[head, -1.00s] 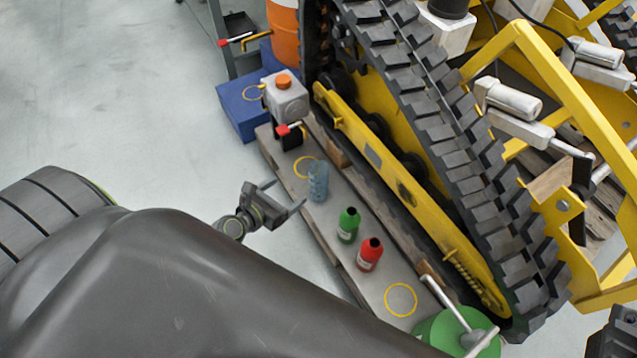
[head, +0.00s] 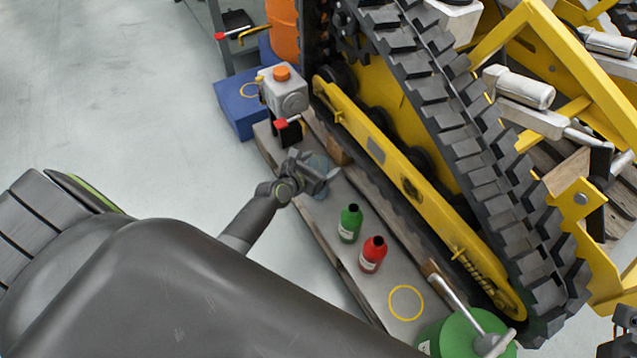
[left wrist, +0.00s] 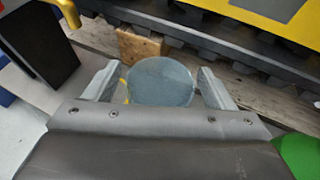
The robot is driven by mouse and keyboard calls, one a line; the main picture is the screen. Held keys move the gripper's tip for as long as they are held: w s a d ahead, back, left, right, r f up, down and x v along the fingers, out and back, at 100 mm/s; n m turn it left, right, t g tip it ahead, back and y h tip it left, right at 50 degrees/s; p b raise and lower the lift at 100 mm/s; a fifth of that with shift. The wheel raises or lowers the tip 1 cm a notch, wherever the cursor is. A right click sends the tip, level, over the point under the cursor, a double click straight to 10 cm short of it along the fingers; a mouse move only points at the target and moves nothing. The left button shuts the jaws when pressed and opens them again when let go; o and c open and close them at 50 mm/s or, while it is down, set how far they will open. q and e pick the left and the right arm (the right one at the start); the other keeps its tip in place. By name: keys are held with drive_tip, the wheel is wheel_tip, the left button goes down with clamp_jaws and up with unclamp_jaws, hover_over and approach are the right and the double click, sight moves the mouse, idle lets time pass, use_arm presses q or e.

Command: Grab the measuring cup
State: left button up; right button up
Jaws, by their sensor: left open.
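The measuring cup (head: 321,162) is a blue-grey, see-through cup standing on the grey plank, partly hidden behind my left gripper (head: 316,177) in the head view. In the left wrist view the cup (left wrist: 160,84) shows as a round blue-grey shape between the two open fingers of my left gripper (left wrist: 158,76). A narrow gap shows on each side of it, the left one looking slightly smaller. Whether either finger touches the cup I cannot tell.
A green bottle (head: 350,223) and a red bottle (head: 372,254) stand on the plank (head: 385,283), nearer than the cup. A grey container with an orange cap (head: 285,92) is beyond it. A wooden block (left wrist: 138,50) and the yellow tracked carrier (head: 385,150) stand close on the right.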

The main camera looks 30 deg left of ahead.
use_arm(q)
drive_tip(key=shift+w+d+f, duration=0.1)
drive_tip(key=shift+w+f, duration=0.2)
drive_tip(key=shift+w, duration=0.3)
drive_tip(key=c, duration=1.3)
drive_tip(key=shift+r, duration=0.1)
